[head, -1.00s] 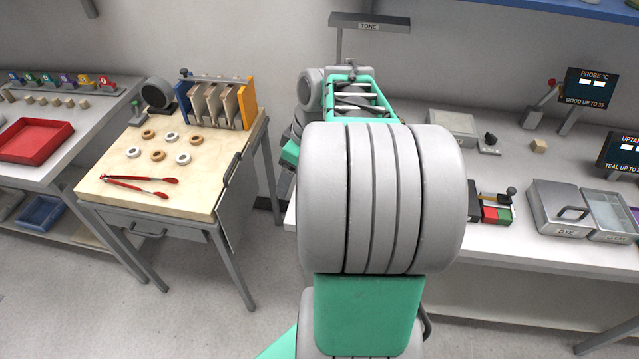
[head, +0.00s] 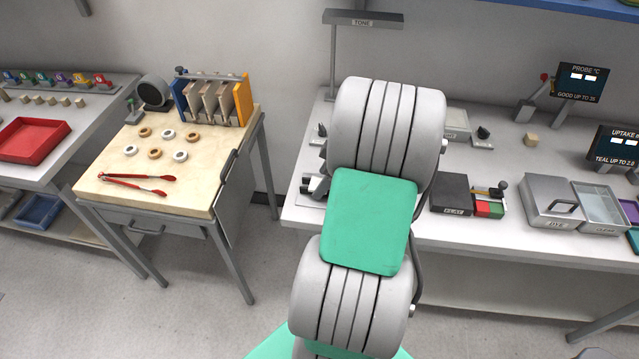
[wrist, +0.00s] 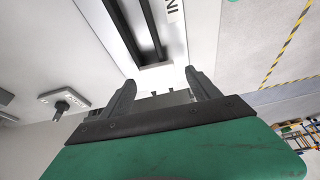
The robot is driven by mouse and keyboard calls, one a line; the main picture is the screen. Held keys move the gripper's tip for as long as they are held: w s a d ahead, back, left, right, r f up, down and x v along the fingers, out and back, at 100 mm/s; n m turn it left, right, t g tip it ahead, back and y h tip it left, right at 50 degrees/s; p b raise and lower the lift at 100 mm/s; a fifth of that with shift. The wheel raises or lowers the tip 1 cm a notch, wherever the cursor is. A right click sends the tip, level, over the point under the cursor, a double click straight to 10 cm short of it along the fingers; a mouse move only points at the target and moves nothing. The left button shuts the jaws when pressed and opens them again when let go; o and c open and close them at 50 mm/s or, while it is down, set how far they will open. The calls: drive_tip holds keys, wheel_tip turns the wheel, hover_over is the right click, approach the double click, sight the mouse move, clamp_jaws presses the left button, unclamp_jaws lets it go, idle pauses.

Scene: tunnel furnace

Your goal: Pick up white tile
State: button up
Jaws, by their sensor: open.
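I cannot make out a white tile for certain in either view. In the wrist view my gripper (wrist: 163,88) has its two dark fingers spread apart, with nothing held between them. Just past the fingers is a pale unit (wrist: 178,50) with a long dark slot and lettering that is partly cut off. Small grey upright shapes (wrist: 170,96) show low between the fingers, partly hidden by the gripper body; I cannot tell what they are. In the head view my arm covers part of the right-hand bench, and the gripper cannot be made out clearly there.
The right bench (head: 470,235) holds a black box (head: 450,193), a DYE box (head: 549,203) and a clear-lidded tray (head: 600,207). A TONE lamp (head: 362,18) stands behind. The wooden table (head: 105,190) holds several rings, red tongs (head: 140,183) and a slotted rack (head: 212,100).

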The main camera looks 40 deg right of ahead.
drive_tip(key=shift+c, duration=0.5)
drive_tip(key=c, duration=1.3)
drive_tip(key=shift+r, duration=0.1)
drive_tip(key=shift+c, duration=0.2)
